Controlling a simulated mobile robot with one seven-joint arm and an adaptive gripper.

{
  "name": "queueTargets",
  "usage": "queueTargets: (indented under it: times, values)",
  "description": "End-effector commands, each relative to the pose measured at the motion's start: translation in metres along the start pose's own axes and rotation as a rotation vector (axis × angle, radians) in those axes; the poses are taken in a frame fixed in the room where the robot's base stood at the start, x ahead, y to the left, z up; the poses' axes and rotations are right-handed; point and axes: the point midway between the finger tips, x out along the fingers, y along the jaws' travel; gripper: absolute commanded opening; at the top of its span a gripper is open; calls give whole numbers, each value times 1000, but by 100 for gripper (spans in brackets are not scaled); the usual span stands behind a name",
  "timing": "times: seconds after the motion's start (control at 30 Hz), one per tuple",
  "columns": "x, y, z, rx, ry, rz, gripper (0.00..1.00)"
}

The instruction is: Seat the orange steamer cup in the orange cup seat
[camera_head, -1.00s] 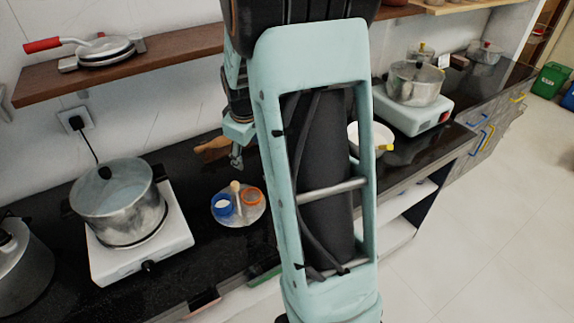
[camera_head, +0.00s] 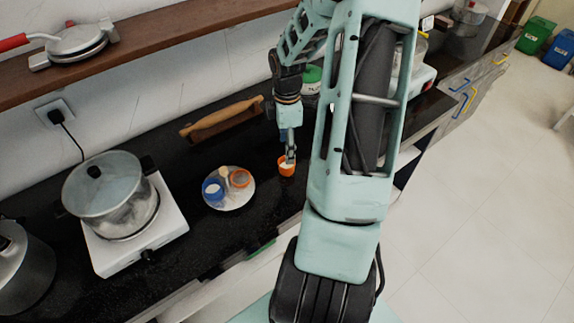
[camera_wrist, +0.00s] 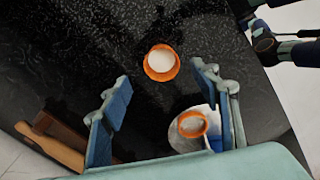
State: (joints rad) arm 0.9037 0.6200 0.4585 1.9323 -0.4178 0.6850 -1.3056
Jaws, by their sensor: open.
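The orange steamer cup (camera_head: 286,170), with white inside, stands on the black counter to the right of a round plate (camera_head: 232,203). It also shows in the wrist view (camera_wrist: 174,74). My gripper (camera_head: 290,156) points down just above the orange cup. In the wrist view, its two blue-padded fingers (camera_wrist: 160,74) are spread, with the cup just beyond the tips. Contact is not visible.
A pot (camera_head: 110,195) on a white stove stands left of the plate. A wooden-handled item (camera_head: 220,120) lies near the wall behind it. A small light-brown piece stands on the plate. Counter between plate and cup is clear.

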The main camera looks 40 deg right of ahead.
Motion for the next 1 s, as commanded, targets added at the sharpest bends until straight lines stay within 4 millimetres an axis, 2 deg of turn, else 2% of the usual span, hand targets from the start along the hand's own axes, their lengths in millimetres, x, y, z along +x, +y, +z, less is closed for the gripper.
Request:
queueTargets:
  times: [0.1,0.3,0.6,0.9,1.0]
  values:
    - [18,0,0,0,0,-1,57]
    - [32,-1,-1,1,0,-1,57]
    - [72,-3,-2,1,0,0,57]
    - [78,-2,-2,3,-1,2,57]
    - [77,-2,-2,3,-1,2,48]
